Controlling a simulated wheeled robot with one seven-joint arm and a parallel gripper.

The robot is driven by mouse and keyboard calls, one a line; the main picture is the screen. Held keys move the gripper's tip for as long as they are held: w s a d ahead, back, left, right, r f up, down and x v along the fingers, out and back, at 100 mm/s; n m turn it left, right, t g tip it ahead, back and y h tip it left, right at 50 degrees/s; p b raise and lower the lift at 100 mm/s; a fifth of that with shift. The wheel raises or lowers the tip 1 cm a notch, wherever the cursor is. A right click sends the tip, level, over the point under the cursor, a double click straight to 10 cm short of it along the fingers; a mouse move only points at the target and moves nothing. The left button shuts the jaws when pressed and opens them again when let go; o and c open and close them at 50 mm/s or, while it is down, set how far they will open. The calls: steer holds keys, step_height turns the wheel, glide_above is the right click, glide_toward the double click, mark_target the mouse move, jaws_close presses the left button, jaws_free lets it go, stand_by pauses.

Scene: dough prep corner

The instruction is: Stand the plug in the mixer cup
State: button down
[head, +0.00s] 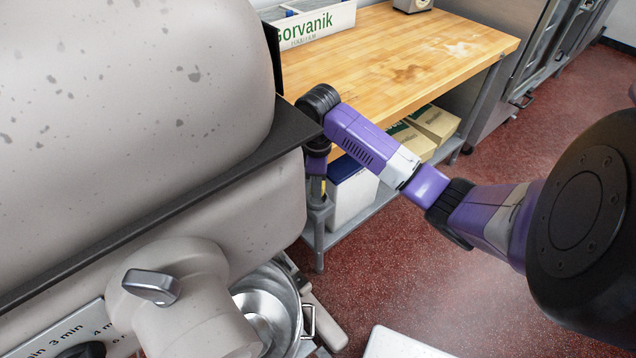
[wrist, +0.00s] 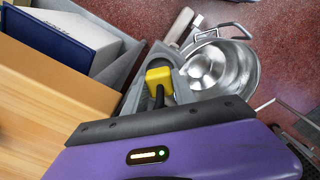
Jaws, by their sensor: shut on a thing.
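My gripper (head: 317,184) points down beside the table's near left corner, partly hidden by the mixer in the head view. In the wrist view my gripper (wrist: 158,98) shows a dark finger against a yellow piece (wrist: 159,78), which looks like the plug and is held in the jaws. The mixer (head: 130,100) is large, speckled and pale grey. A steel bowl (head: 268,300) with side handles stands under its front; the wrist view shows it too (wrist: 246,62). I cannot make out a separate mixer cup.
A wooden-topped table (head: 400,60) carries a white crate (head: 318,25). Its lower shelf (head: 345,232) holds a blue-and-white box (head: 350,195) and cardboard boxes (head: 432,124). A white panel (head: 395,345) lies at the bottom. Red floor (head: 540,120) is open at the right.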

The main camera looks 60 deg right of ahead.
steer(key=shift+f+b, duration=0.6)
steer(key=shift+f, duration=0.45)
steer(key=c, duration=0.9)
jaws_free()
steer(key=shift+c, duration=0.2)
step_height(320, 180, up, 8)
steer(key=p, duration=0.7)
